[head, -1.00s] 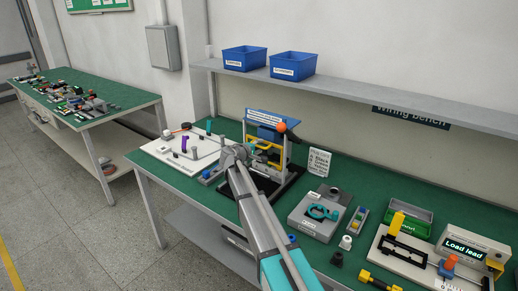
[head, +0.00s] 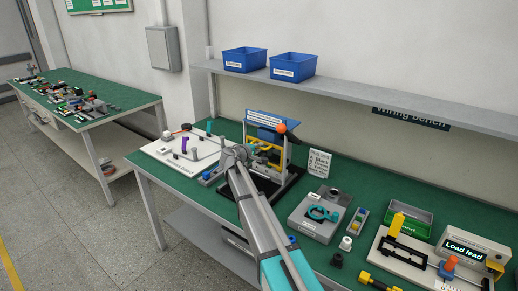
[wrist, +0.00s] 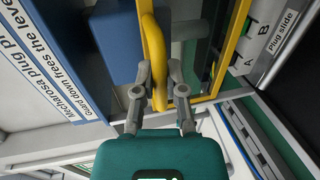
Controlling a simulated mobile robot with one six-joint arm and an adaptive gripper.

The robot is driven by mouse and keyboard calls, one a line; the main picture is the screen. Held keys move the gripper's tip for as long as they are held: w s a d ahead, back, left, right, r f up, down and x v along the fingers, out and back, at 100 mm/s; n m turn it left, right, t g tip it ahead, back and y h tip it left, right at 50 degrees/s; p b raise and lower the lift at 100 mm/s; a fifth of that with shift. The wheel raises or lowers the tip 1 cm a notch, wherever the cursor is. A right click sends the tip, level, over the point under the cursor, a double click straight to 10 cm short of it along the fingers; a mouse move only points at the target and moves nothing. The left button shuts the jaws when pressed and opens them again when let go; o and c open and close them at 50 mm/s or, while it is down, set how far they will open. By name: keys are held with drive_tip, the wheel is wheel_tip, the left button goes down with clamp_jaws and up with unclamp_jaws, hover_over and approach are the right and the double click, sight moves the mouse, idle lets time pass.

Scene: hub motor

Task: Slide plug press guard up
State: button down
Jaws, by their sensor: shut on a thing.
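The plug press (head: 264,119) stands on the green bench, with a blue and white sign on top and an orange ball knob (head: 281,128). Its yellow-framed guard (head: 262,143) shows at the front, partly behind my arm. In the wrist view the guard's yellow frame (wrist: 232,45) has a curved yellow handle (wrist: 154,45). My gripper (wrist: 160,82) is shut on this handle, one finger on each side. In the head view my gripper (head: 236,154) is at the press front, and the grip itself is too small to make out.
A white board (head: 180,152) with small parts lies left of the press. A small white sign (head: 319,163) stands to its right. A grey fixture (head: 314,222) and a green bin (head: 408,215) are further right. A shelf (head: 350,90) runs above the bench.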

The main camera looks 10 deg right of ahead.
drive_tip(key=shift+r+p, duration=2.95)
drive_tip(key=shift+r, duration=0.15)
drive_tip(key=c, duration=0.7)
unclamp_jaws()
drive_tip(key=shift+f, duration=0.15)
